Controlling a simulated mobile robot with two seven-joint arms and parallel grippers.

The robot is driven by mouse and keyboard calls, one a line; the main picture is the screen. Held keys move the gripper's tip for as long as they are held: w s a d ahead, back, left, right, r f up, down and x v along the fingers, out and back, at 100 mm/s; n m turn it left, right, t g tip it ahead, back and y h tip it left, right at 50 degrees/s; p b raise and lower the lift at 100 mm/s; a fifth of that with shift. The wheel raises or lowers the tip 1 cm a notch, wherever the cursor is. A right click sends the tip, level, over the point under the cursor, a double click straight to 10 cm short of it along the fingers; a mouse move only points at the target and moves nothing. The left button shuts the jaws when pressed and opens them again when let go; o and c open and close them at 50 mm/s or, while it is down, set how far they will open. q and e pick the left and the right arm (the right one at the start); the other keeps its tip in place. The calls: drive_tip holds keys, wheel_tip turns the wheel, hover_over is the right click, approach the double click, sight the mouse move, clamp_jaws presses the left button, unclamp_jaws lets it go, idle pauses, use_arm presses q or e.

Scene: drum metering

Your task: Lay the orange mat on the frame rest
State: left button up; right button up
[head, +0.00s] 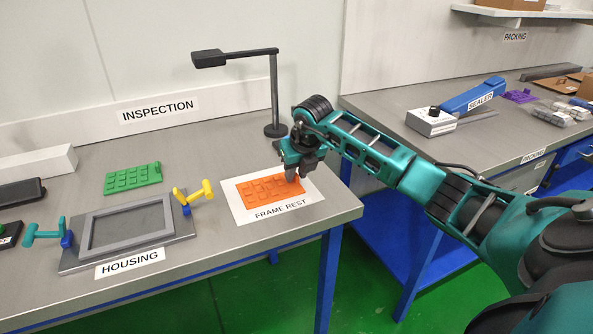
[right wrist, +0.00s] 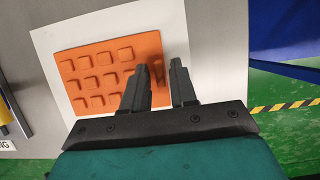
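The orange mat (head: 268,191), with rows of raised pads, lies flat on the white frame rest (head: 240,213) at the table's right end. The mat also shows in the right wrist view (right wrist: 97,77), well inside the white sheet (right wrist: 50,48). My right gripper (head: 297,174) is over the mat's right end. In the right wrist view its two fingers (right wrist: 160,88) stand apart, with the mat's right edge showing between them. I see no grip on the mat; whether a finger touches it I cannot tell. My left gripper is not in view.
A grey housing frame (head: 128,225) with yellow (head: 192,195) and teal (head: 45,234) clamp handles sits to the left. A green mat (head: 132,177) lies behind it. A lamp stand (head: 275,100) rises behind the frame rest. The table's right edge is close to the rest.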

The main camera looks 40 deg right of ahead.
drive_tip(key=shift+o, duration=0.6)
